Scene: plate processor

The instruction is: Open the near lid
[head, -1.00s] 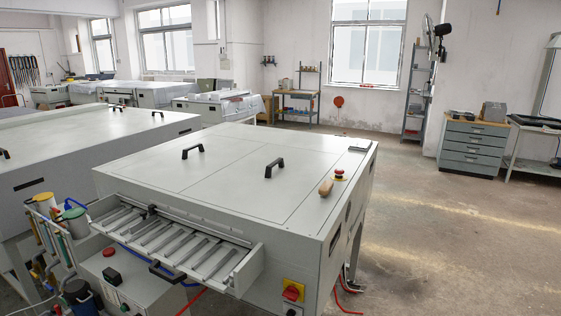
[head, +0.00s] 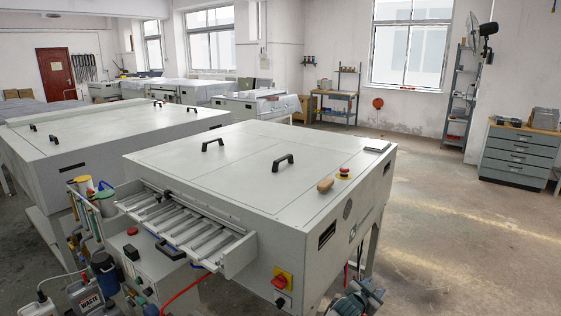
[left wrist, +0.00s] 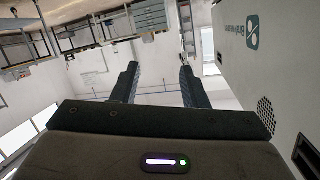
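The plate processor (head: 215,180) is a large pale grey cabinet in the middle of the head view. Its top has flat lid panels with thin seams, all lying shut. One black handle (head: 283,163) stands on the nearer lid panel (head: 250,178), and another black handle (head: 212,144) stands on the panel to its left. My left gripper (left wrist: 158,70) shows in the left wrist view with its two dark fingers apart and nothing between them. A grey side panel with a logo (left wrist: 242,25) is at the right there.
A slatted feed tray (head: 190,230) juts from the front. Bottles and hoses crowd the lower left. Another grey machine (head: 95,145) stands behind left. Open floor lies right.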

